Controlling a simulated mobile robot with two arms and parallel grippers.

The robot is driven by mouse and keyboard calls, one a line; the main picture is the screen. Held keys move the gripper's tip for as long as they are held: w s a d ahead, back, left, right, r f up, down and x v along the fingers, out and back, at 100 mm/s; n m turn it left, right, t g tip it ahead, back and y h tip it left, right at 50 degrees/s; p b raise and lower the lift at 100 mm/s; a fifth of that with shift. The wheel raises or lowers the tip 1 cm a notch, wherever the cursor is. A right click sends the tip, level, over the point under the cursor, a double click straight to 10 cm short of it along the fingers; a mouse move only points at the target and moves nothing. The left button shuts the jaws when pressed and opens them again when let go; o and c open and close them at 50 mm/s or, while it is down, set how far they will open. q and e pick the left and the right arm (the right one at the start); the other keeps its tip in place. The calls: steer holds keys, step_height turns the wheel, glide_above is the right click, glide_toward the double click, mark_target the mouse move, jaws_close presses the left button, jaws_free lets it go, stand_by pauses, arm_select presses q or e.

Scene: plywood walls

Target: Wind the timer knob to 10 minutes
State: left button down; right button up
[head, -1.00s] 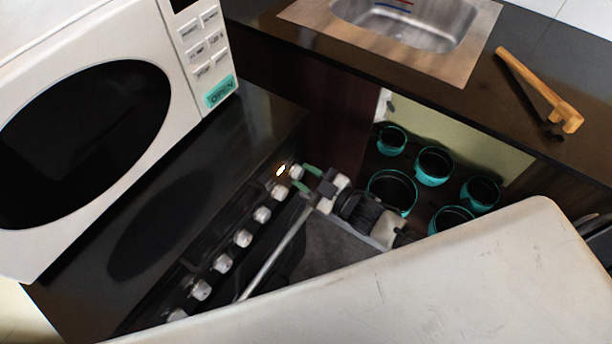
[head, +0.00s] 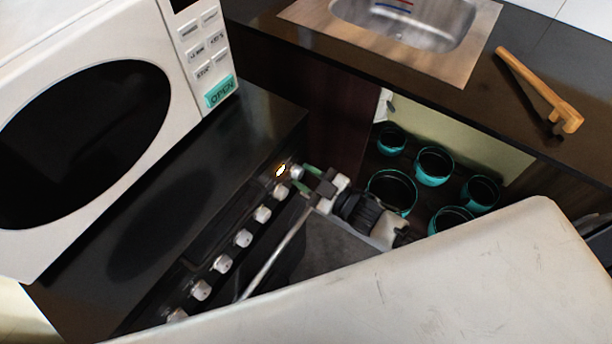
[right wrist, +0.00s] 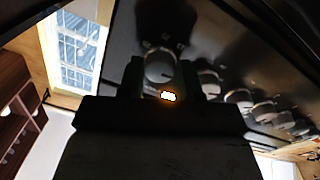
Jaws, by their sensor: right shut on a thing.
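The timer knob (head: 296,172) is the round knob at the far end of the row on the dark stove front. It also shows in the right wrist view (right wrist: 159,68), with a small lit orange-white light (right wrist: 168,96) beside it. My right gripper (head: 306,180) reaches in from the right and is shut on this knob, one finger on each side. In the right wrist view its fingers (right wrist: 169,80) flank the knob. The marks around the knob are too dark and small to read. My left gripper is not in view.
Several other white knobs (head: 243,238) run down the stove front, above a metal handle bar (head: 276,254). A white microwave (head: 187,104) stands on the dark top. Several teal pots (head: 433,167) sit in the open cupboard behind my right arm.

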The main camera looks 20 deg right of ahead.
steer(key=o, duration=0.9)
steer(key=v, duration=1.1)
steer(key=shift+b, duration=0.3)
